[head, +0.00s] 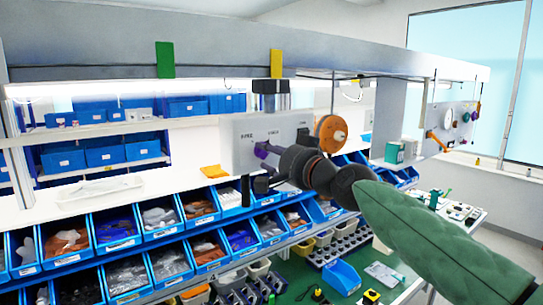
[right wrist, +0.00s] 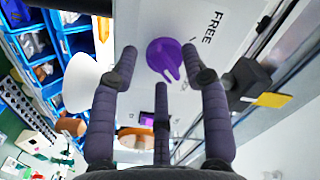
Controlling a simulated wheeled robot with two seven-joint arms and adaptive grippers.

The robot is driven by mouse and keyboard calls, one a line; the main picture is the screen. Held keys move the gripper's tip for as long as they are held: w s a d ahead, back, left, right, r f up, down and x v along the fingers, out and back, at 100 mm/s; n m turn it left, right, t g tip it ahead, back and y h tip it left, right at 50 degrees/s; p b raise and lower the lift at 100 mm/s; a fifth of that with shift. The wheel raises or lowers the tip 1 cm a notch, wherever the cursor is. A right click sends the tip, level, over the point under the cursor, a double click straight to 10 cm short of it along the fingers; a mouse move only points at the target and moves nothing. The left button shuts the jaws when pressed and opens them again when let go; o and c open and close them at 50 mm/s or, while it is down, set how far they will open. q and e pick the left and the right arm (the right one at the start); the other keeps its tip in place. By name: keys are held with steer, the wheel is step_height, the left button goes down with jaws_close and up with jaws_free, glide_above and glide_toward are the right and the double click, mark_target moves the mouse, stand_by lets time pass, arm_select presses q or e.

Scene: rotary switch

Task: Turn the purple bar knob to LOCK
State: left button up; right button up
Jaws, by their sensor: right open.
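The purple bar knob (right wrist: 165,58) sits on a pale panel (head: 240,132). In the right wrist view its raised bar slants toward the lower right. The word FREE is printed to its upper right, and another label beside a fingertip is mostly covered. In the head view the knob (head: 262,150) is partly hidden by my right gripper. My right gripper (right wrist: 163,70) is open, its dark fingers spread around the knob in the picture; I cannot tell whether any touches it. The gripper (head: 272,160) also shows in front of the panel in the head view. My left gripper is not in view.
An orange disc (head: 331,133) is to the panel's right, close to my right wrist. Blue bins (head: 160,222) with parts stand in rows below. A dark block (right wrist: 248,75) stands close to the right finger. A second panel (head: 455,125) hangs far right.

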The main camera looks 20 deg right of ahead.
steer(key=v, duration=1.2)
steer(key=shift+w, duration=0.1)
